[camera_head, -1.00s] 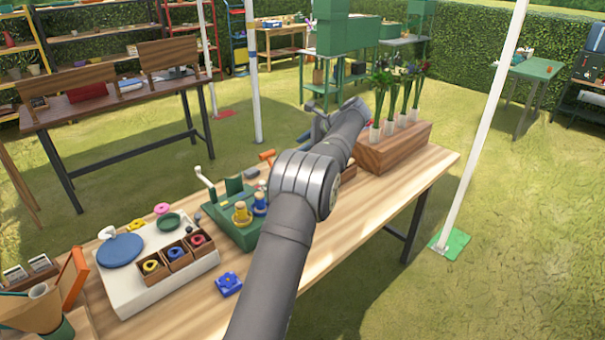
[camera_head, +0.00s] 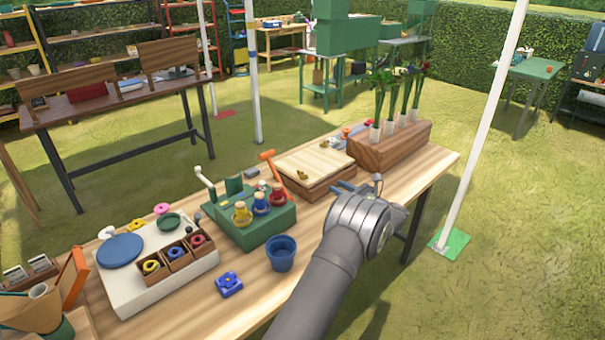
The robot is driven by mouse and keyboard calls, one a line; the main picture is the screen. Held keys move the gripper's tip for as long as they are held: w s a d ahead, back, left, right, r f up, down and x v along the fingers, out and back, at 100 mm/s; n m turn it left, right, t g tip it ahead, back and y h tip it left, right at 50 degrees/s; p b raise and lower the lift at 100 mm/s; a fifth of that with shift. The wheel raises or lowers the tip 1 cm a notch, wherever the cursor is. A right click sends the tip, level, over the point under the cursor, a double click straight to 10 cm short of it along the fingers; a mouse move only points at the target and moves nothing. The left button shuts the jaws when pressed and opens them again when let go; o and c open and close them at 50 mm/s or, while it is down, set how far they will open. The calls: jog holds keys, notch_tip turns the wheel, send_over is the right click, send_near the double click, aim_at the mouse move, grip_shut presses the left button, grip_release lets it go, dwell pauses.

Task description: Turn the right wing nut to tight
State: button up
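A flat wooden press (camera_head: 314,158) with a pale top lies on the table. Two small brass-coloured wing nuts show on it: the left one (camera_head: 302,174) near the front edge and the right one (camera_head: 326,143) toward the back right. Both are too small for me to tell how tight they are. My gripper (camera_head: 346,187) is at the table's front side, right of and in front of the press, apart from both wing nuts. My wrist covers part of it, and its finger opening cannot be made out.
A wooden block with several flowers (camera_head: 395,150) stands right of the press. A green stand with coloured pegs (camera_head: 250,222) and a blue cup (camera_head: 281,253) are to the left. A white post (camera_head: 484,130) rises beyond the table's right end.

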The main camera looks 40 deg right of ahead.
aim_at(302, 172)
jog(key=w, duration=0.5)
jog(key=w+f, duration=0.1)
jog(key=w, duration=0.5)
jog(key=w+a, duration=0.1)
jog(key=w, duration=0.5)
jog(key=shift+w+f, duration=0.25)
jog(key=shift+f, duration=0.1)
grip_shut()
